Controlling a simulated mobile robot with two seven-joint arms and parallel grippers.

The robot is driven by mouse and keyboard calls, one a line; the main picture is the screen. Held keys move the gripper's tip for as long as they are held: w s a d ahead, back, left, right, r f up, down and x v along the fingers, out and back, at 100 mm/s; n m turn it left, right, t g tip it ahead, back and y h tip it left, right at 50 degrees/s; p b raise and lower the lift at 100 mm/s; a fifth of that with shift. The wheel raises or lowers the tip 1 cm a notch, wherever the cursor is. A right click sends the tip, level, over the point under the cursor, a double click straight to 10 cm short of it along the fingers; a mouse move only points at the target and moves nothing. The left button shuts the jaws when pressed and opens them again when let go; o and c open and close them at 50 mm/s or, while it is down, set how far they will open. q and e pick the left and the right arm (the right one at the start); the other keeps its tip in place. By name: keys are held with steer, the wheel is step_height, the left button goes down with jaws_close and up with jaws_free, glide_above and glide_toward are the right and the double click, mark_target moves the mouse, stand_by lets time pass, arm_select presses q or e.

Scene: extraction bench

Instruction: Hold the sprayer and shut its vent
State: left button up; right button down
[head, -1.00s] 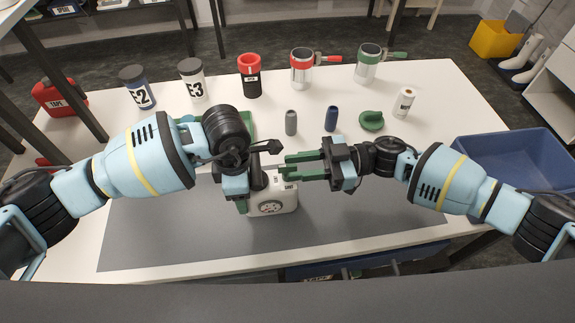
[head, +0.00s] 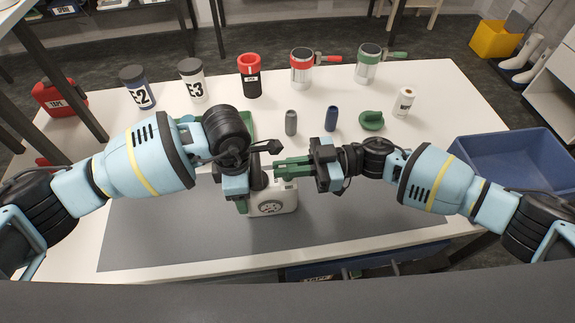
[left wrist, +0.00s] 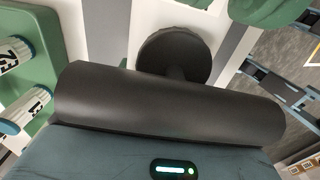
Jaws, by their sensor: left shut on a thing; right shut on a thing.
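The sprayer (head: 272,207) is a white container with a round dial on its front, standing on the grey mat. My left gripper (head: 246,190) is at its left side, shut on the sprayer; its fingertips are largely hidden by my arm. In the left wrist view, a dark grey cylinder (left wrist: 170,107) fills the middle, with a dark round knob (left wrist: 174,55) behind it. My right gripper (head: 277,165), with green fingers, reaches in from the right at the sprayer's top. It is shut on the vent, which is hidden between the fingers.
A green tray (head: 250,125) lies behind my left gripper, partly hidden. A grey peg (head: 291,123), a blue peg (head: 331,118) and a green piece (head: 371,120) stand behind my right gripper. Jars line the back. A blue bin (head: 515,165) is at right. The mat's right part is clear.

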steer(key=shift+n+g, duration=0.3)
steer(key=shift+g, duration=0.2)
steer(key=n+g, duration=0.1)
steer(key=g, duration=0.1)
steer(key=n+g+h, duration=0.1)
steer(key=n+g, duration=0.1)
steer(key=shift+w+g+h, duration=0.1)
steer(key=shift+g+h, duration=0.2)
steer(key=shift+f+n+g+h, duration=0.1)
steer(key=shift+n+g+h, duration=1.15)
steer(key=shift+g, duration=0.55)
steer(key=shift+n+g+h, duration=0.45)
steer(key=shift+n+g, duration=0.2)
steer(key=shift+g, duration=0.15)
steer(key=c, duration=1.5)
jaws_free()
steer(key=shift+c, duration=0.2)
steer(key=shift+m+t+y, duration=0.8)
steer(key=shift+t+y, duration=0.1)
steer(key=shift+t, duration=0.2)
